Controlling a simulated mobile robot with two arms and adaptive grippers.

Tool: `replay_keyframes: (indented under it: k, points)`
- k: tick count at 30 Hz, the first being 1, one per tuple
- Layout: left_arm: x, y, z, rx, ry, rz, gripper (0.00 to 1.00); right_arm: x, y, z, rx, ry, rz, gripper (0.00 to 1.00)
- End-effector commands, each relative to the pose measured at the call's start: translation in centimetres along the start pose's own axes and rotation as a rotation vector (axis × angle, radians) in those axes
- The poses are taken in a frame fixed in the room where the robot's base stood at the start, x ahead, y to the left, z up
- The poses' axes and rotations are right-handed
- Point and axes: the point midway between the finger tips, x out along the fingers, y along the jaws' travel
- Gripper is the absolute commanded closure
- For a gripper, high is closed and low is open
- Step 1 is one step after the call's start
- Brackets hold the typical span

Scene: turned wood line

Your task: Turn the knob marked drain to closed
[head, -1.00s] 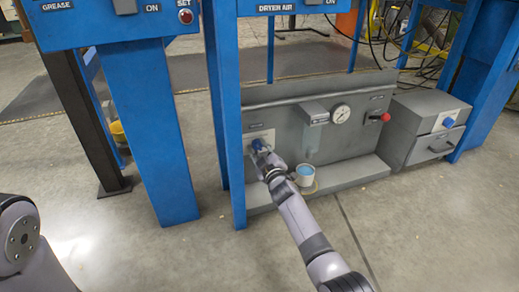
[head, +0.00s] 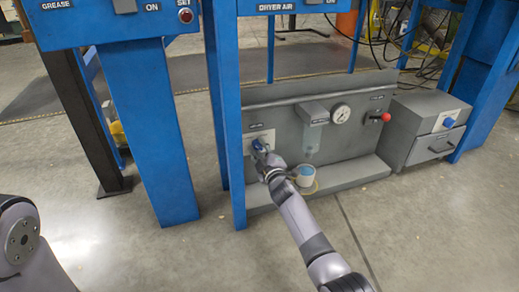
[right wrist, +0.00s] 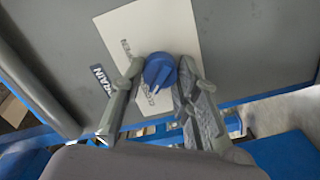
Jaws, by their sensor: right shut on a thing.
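The blue knob (head: 258,146) sits on a white plate (head: 268,134) at the left of the grey panel. In the right wrist view, the knob (right wrist: 160,72) stands on the tilted white plate (right wrist: 150,30), beside a dark label (right wrist: 102,80) that reads DRAIN. Small words on the plate lie around the knob; one near the fingers is partly hidden and hard to read. My right gripper (right wrist: 160,80) has its fingers on either side of the knob and is shut on it. My left gripper is out of view.
A gauge (head: 340,113), a red-knobbed lever (head: 386,117) and a pale cup (head: 305,175) are right of the knob. A blue post (head: 228,120) stands close at left.

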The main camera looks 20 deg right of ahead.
Motion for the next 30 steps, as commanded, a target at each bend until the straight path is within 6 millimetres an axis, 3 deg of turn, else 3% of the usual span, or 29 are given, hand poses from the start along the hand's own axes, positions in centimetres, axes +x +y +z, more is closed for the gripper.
replay_keyframes:
  k: [10,21,30]
  points:
    - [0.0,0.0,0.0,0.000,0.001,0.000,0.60,0.0,-0.1,0.0,-0.001,0.000,-0.001,0.51]
    - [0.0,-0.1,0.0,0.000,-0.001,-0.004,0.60,-0.4,0.0,0.0,-0.001,0.001,0.001,0.51]
    - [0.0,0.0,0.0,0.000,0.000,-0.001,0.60,-4.0,-0.1,0.2,-0.003,-0.001,-0.001,0.51]
